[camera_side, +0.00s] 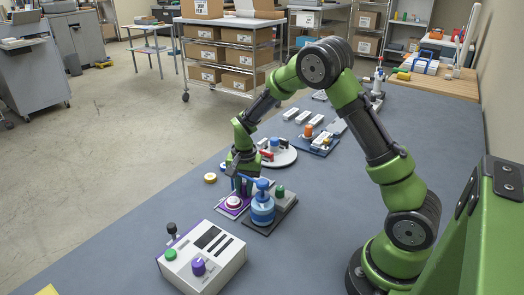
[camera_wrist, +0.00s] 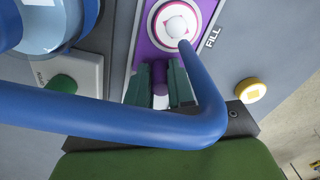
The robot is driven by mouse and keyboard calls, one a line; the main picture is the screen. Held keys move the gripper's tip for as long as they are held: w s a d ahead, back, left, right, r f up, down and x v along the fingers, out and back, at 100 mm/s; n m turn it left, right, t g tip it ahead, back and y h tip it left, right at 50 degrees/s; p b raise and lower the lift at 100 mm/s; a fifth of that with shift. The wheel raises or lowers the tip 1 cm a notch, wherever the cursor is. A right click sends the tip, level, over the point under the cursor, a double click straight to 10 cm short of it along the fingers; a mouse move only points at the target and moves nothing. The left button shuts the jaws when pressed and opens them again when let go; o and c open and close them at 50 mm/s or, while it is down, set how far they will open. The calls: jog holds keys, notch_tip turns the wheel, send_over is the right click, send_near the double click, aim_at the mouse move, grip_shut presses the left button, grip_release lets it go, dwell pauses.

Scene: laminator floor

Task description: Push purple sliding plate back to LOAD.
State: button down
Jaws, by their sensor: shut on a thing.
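The purple sliding plate (camera_wrist: 205,12) shows in the wrist view beside the printed word FILL, with a round magenta-and-white holder bearing a white piece (camera_wrist: 177,26). In the side view the plate (camera_side: 233,212) sits at the left of the dark station base. My gripper (camera_wrist: 156,82) is shut on a purple handle (camera_wrist: 160,74) at the plate's near end. A thick blue spout (camera_wrist: 120,118) crosses in front and hides part of the jaws. The blue pump bottle (camera_side: 262,210) stands right of the plate. I cannot see a LOAD mark.
A grey block with a green button (camera_side: 280,191) stands behind the bottle. A yellow-rimmed disc (camera_wrist: 251,90) lies beside the station. A white control box (camera_side: 203,257) with knobs and a lever stands nearer the camera. A round white platform (camera_side: 277,157) is behind.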

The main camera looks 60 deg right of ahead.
jog(key=d, duration=0.9)
jog(key=shift+d+r, duration=0.1)
jog(key=shift+d, duration=0.25)
jog(key=c, duration=1.2)
grip_release()
jog(key=shift+d, duration=0.1)
jog(key=shift+c, duration=0.2)
jog(key=shift+r, duration=0.15)
notch_tip(320, 180, up, 17)
jog(key=shift+s+f, duration=0.2)
jog(key=shift+s, duration=0.05)
